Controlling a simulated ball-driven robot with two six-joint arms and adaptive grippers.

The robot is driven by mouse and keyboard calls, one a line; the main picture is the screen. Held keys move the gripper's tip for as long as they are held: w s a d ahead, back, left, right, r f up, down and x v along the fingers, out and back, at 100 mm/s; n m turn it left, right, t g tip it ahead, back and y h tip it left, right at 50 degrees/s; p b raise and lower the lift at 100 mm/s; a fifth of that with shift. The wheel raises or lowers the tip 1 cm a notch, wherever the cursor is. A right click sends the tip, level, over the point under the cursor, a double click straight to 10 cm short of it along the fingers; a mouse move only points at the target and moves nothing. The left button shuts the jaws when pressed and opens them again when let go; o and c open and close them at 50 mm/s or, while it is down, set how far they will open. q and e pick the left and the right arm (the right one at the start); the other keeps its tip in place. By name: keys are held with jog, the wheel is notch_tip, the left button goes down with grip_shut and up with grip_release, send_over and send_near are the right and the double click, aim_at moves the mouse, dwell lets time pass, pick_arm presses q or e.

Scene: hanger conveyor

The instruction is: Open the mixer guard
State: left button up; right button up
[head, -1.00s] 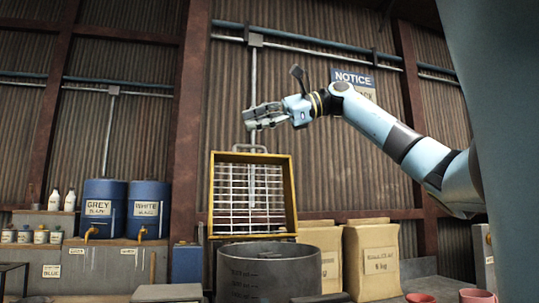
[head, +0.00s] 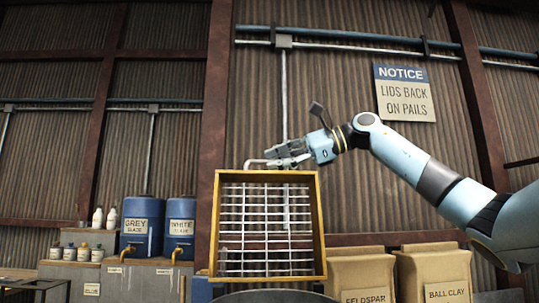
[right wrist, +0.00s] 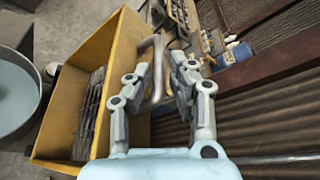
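The mixer guard (head: 318,225), a yellow frame with a grid of pale bars, stands raised and steep above the mixer tub (head: 275,297), whose dark rim shows at the bottom edge. A grey bar handle (head: 256,163) sticks up from the guard's top edge. My right gripper (head: 272,154) is at the handle. In the right wrist view the fingers (right wrist: 160,68) are apart, with the handle (right wrist: 158,84) showing between them; I see no firm hold. The guard's yellow side (right wrist: 98,62) shows left of the fingers. My left gripper is not in view.
The tub (right wrist: 12,125) with pale blue contents lies left in the right wrist view. Sacks (head: 362,276) stand right of the guard. Blue drums (head: 142,226) and bottles stand at left. A notice sign (head: 405,93) hangs on the corrugated wall behind.

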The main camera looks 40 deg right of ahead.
jog(key=shift+x, duration=1.05)
jog(key=shift+a+p, duration=0.25)
jog(key=shift+p, duration=0.05)
grip_shut()
